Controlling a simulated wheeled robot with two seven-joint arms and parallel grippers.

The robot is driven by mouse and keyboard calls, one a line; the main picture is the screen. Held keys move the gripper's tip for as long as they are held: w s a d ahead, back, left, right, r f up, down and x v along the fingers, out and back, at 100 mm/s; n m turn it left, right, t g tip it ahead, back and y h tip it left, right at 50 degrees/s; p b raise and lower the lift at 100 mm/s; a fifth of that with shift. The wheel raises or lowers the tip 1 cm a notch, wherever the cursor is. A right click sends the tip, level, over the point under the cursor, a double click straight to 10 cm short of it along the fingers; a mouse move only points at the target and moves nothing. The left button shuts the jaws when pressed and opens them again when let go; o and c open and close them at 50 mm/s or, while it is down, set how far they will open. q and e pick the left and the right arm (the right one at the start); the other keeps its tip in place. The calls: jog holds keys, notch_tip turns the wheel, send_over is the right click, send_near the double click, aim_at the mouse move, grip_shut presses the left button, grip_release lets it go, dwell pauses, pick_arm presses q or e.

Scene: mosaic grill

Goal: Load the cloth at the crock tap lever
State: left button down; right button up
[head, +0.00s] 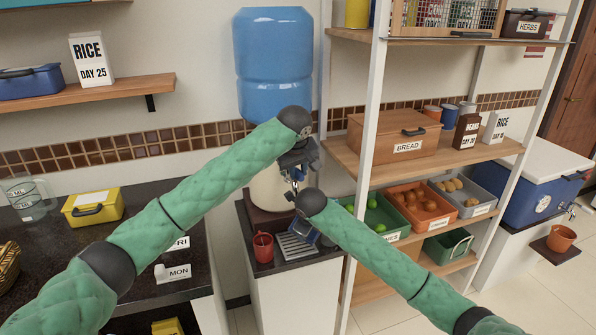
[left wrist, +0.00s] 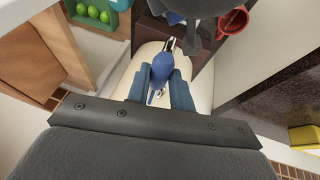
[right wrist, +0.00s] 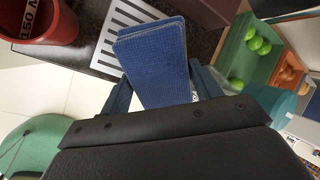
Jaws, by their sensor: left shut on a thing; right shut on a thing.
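The cream crock (head: 268,190) stands on a dark-topped stand under the blue water bottle (head: 273,62). My left gripper (head: 297,160) is at the crock's front, at the tap. In the left wrist view, my left gripper (left wrist: 158,92) is shut on a blue piece (left wrist: 162,72) that looks like the tap lever. The folded blue cloth (right wrist: 155,58) is between the jaws of my right gripper (right wrist: 160,88), shut on it. The cloth is above the slotted drip tray (right wrist: 118,30). In the head view my right wrist mostly hides its gripper.
A red mug (head: 263,247) stands left of the drip tray on the stand. Shelving with a bread box (head: 393,142) and produce bins (head: 416,207) stands close on the right. A dark counter (head: 150,250) is at the left. A blue cooler (head: 541,185) is at far right.

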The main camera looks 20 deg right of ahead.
pick_arm(q)
jog(key=shift+w+r+g, duration=0.2)
jog(key=shift+r+g, duration=0.4)
jog(key=shift+g, duration=0.2)
jog(key=c, duration=1.2)
grip_release()
jog(key=shift+c, duration=0.2)
jog(key=v, duration=1.2)
jog(key=shift+f, duration=0.1)
